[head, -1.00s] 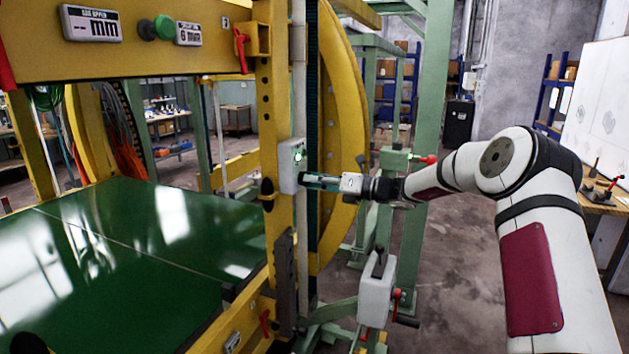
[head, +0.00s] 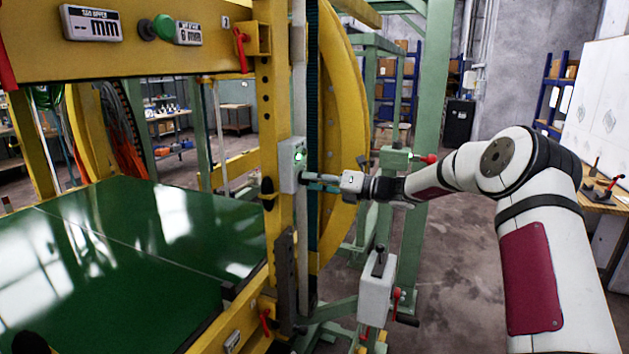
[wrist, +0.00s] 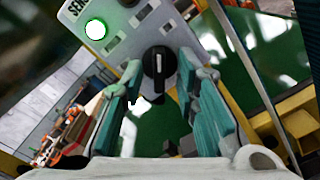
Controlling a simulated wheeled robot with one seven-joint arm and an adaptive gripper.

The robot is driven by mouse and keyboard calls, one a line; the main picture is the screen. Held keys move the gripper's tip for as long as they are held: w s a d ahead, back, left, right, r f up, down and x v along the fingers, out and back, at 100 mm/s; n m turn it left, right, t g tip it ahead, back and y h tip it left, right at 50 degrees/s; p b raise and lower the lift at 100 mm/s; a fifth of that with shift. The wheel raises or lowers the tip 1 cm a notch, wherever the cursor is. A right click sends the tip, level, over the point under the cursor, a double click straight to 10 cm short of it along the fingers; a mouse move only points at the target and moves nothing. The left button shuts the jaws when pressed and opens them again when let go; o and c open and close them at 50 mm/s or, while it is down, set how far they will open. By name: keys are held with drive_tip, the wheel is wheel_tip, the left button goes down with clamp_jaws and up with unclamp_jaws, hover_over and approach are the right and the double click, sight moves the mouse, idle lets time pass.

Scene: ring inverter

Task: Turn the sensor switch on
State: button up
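The sensor switch box (head: 291,165) is a small grey box on the yellow post in the head view. In the wrist view its panel (wrist: 125,30) shows tilted, with part of a "SENS" label and a bright green lamp (wrist: 96,29). The black rotary switch knob (wrist: 158,68) has a pale mark along it. My gripper (wrist: 158,75) has its teal fingers apart on either side of the knob, with some gap visible; contact is unclear. In the head view my gripper (head: 318,182) reaches to the box from the right.
The yellow frame post (head: 272,110) and the curved yellow ring (head: 345,120) stand close around my gripper. A green table surface (head: 130,250) lies to the left. A grey box with a lever (head: 376,298) hangs below my arm. Open floor shows at the right.

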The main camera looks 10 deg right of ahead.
drive_tip(key=v, duration=1.2)
idle(0.4)
